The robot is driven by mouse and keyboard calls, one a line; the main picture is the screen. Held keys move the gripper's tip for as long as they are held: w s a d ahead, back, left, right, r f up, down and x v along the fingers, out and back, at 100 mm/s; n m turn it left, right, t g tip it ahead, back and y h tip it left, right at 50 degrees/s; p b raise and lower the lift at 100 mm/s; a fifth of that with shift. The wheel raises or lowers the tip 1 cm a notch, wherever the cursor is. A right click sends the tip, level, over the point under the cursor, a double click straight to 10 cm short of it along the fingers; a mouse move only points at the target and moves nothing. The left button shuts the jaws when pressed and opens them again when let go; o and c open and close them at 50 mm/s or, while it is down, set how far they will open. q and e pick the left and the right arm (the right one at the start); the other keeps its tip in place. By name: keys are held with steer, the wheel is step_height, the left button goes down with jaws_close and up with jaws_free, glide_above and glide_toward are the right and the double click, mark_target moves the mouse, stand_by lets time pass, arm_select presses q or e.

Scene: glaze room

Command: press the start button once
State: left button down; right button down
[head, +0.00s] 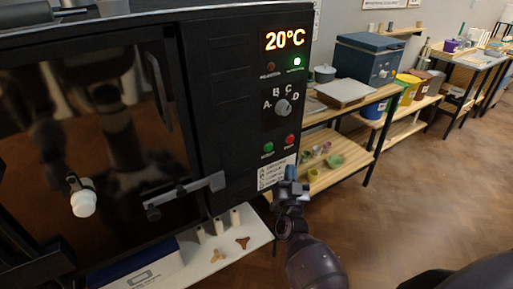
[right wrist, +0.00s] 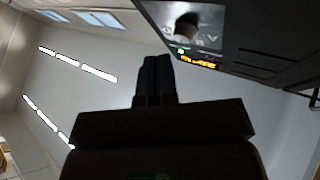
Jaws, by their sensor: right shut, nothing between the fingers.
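The dark kiln's control panel (head: 245,100) fills the middle of the head view. Low on it are a green button (head: 268,148) and a red button (head: 290,139); their captions are too small to read surely. My right gripper (head: 290,177) is shut and empty, pointing up just below the buttons, in front of or beside the white label plate (head: 274,172). I see no contact with either button. In the right wrist view the shut fingers (right wrist: 155,68) point up, with the panel (right wrist: 222,28) at upper right. My left gripper is not in view.
Above the buttons are a dial (head: 283,107) lettered A to D, a lit green lamp (head: 297,62) and a display (head: 285,40) reading 20°C. A latch bar (head: 190,188) sticks out from the kiln door. A shelf (head: 215,262) holds small props. Wooden floor is open at right.

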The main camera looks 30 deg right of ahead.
mark_target(269, 148)
steer(key=shift+s+d+r+h, duration=0.35)
steer(key=shift+s+h, duration=0.1)
steer(key=shift+h, duration=0.25)
steer(key=shift+a, duration=0.1)
steer(key=shift+w, duration=0.15)
steer(key=w+b, duration=0.3)
steer(key=w, duration=0.5)
steer(key=shift+w+a, duration=0.25)
steer(key=shift+a, duration=0.1)
stand_by(1.5)
steer(key=shift+w, duration=0.15)
